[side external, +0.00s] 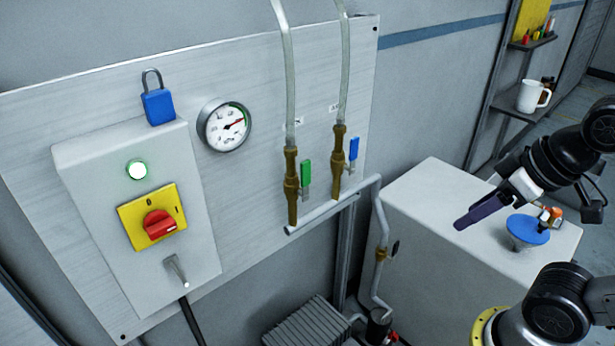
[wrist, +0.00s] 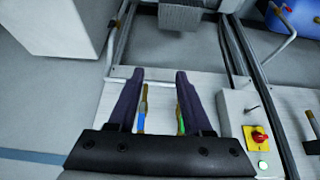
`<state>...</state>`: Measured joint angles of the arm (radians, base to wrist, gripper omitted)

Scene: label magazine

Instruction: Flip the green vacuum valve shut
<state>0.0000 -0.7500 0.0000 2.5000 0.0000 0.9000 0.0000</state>
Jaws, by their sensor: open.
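The green valve handle (side external: 306,173) stands upright beside its brass valve body (side external: 291,185) on the wall panel, parallel to the hose above it. In the wrist view the green handle (wrist: 181,126) shows as a sliver beside the right finger, which partly hides its valve. The similar blue-handled valve (side external: 353,148) is to its right, and its handle is also upright; its blue handle (wrist: 141,121) appears between the fingers in the wrist view. My gripper (side external: 463,224) is open, its purple fingers well apart in the wrist view (wrist: 160,74). It is clear of the panel, right of both valves.
A grey pipe (side external: 320,210) runs under both valves. Left are a gauge (side external: 224,126), a yellow-red switch (side external: 152,217) and a blue padlock (side external: 158,107). A white cabinet (side external: 420,205) carrying a blue-topped funnel (side external: 528,230) stands near my gripper. A mug (side external: 532,95) sits on a shelf.

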